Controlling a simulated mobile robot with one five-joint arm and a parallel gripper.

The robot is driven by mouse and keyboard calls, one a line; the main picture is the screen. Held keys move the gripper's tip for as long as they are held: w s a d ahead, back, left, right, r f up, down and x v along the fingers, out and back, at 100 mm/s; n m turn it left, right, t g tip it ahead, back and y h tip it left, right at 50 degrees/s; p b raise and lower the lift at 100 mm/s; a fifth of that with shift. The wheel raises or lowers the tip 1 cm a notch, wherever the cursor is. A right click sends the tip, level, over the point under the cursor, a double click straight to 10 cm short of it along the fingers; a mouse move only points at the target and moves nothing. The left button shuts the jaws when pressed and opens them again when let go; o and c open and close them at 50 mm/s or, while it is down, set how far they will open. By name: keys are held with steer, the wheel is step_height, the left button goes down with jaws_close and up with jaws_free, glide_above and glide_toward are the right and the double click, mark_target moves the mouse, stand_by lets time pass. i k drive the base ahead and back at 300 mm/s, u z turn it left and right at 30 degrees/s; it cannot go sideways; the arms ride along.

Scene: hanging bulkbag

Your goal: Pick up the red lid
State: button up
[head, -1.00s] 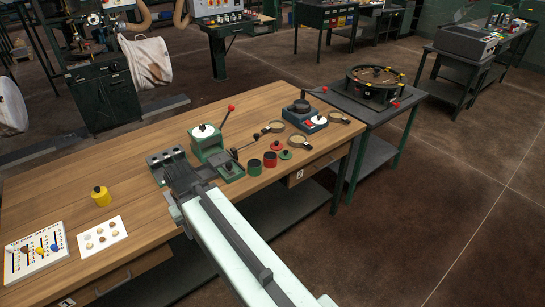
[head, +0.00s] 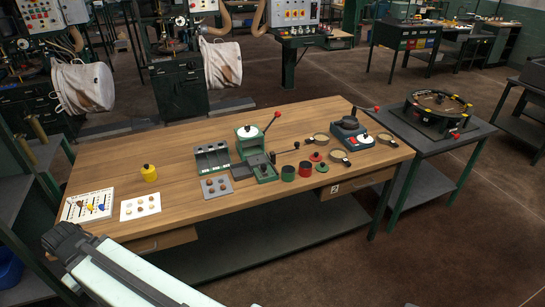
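The small red lid (head: 316,156) lies on the wooden workbench (head: 190,205), right of the middle, in the head view. A green lid (head: 321,168) lies just in front of it. A red cup (head: 305,169) and a green cup (head: 287,173) stand to its left. My gripper (head: 62,236) is at the lower left, in front of the bench's left end and far from the red lid. Its fingers are too unclear to show whether it is open or shut. I see nothing held in it.
A green press (head: 250,145) with a red-knobbed lever stands left of the cups. The bench front between has free room.

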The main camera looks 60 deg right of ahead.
mark_target(315, 157)
steer(key=u, duration=1.15)
steer(key=k, duration=2.2)
steer(key=z, duration=0.9)
steer(key=i, duration=1.5)
